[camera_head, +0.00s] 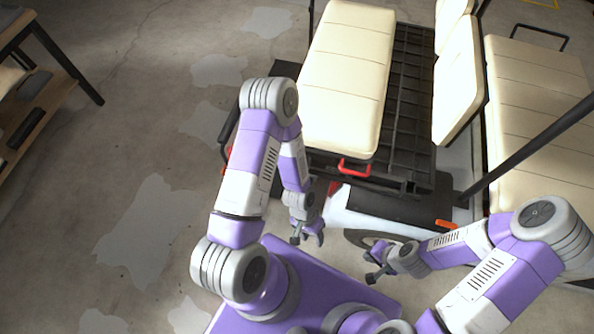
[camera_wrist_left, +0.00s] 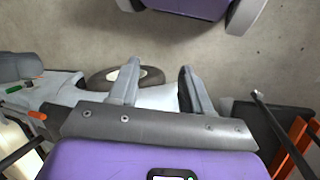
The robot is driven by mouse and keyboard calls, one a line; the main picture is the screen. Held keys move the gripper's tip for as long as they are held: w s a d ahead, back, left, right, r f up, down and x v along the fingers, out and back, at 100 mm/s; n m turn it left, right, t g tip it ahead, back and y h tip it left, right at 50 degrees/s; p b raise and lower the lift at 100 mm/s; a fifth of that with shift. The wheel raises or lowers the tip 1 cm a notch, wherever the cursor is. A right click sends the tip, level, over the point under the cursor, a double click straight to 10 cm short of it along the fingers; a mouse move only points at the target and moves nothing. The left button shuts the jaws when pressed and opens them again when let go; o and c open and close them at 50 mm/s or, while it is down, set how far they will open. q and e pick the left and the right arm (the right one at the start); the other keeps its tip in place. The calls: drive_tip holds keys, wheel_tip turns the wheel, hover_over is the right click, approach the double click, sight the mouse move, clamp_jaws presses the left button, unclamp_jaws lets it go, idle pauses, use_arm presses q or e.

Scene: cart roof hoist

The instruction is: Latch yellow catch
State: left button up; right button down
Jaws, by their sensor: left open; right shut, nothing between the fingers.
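I cannot make out a yellow catch in either view. The golf cart with cream seats (camera_head: 345,75) stands at the upper right. A red handle (camera_head: 354,167) is at the near end of its long seat. An orange handle (camera_head: 446,224) is on the cart body further right; it also shows in the left wrist view (camera_wrist_left: 37,115). My left gripper (camera_head: 307,238) hangs open and empty beside the cart's near end, above my purple base; its spread fingers show in the left wrist view (camera_wrist_left: 160,80). My right gripper (camera_head: 374,270) is shut and empty near the cart wheel.
A dark slanting post (camera_head: 530,148) crosses in front of the seats at right. In the left wrist view, a green handle (camera_wrist_left: 13,89) is at the left and an orange frame (camera_wrist_left: 296,148) at the right. A shelf (camera_head: 38,110) stands far left. The floor between is clear.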

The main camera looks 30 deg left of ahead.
use_arm(q)
drive_tip(key=s+a+f+m+g+y+b, duration=0.5)
drive_tip(key=s+f+m+g, duration=0.15)
drive_tip(key=f+m, duration=0.35)
drive_tip(key=w+a+f+m+y+b, duration=0.2)
drive_tip(key=a+m+y+b, duration=0.2)
drive_tip(key=a+m+y, duration=0.3)
drive_tip(key=w+a+m+t+y+b, duration=0.3)
drive_tip(key=w+m+t+y+b, duration=0.15)
drive_tip(key=w+m+y, duration=0.3)
drive_tip(key=w+d+r+m+t+y+b, duration=0.1)
drive_tip(key=w+d+m+t+y+b, duration=0.1)
drive_tip(key=w+m+t, duration=0.3)
drive_tip(key=w+d+r+m+t+y+b, duration=0.1)
drive_tip(key=w+d+r+m+t+y, duration=0.1)
drive_tip(key=w+m+t, duration=0.35)
drive_tip(key=shift+n+t, duration=0.35)
drive_tip(key=shift+n, duration=0.55)
drive_tip(key=w+a, duration=0.1)
drive_tip(key=a, duration=0.1)
drive_tip(key=w+a+r, duration=0.1)
drive_tip(key=a, duration=0.1)
drive_tip(key=w+a, duration=0.2)
drive_tip(key=shift+w+r+b, duration=0.1)
drive_tip(key=shift+r+b, duration=0.15)
drive_tip(key=shift+b, duration=0.15)
drive_tip(key=shift+a, duration=0.35)
clamp_jaws()
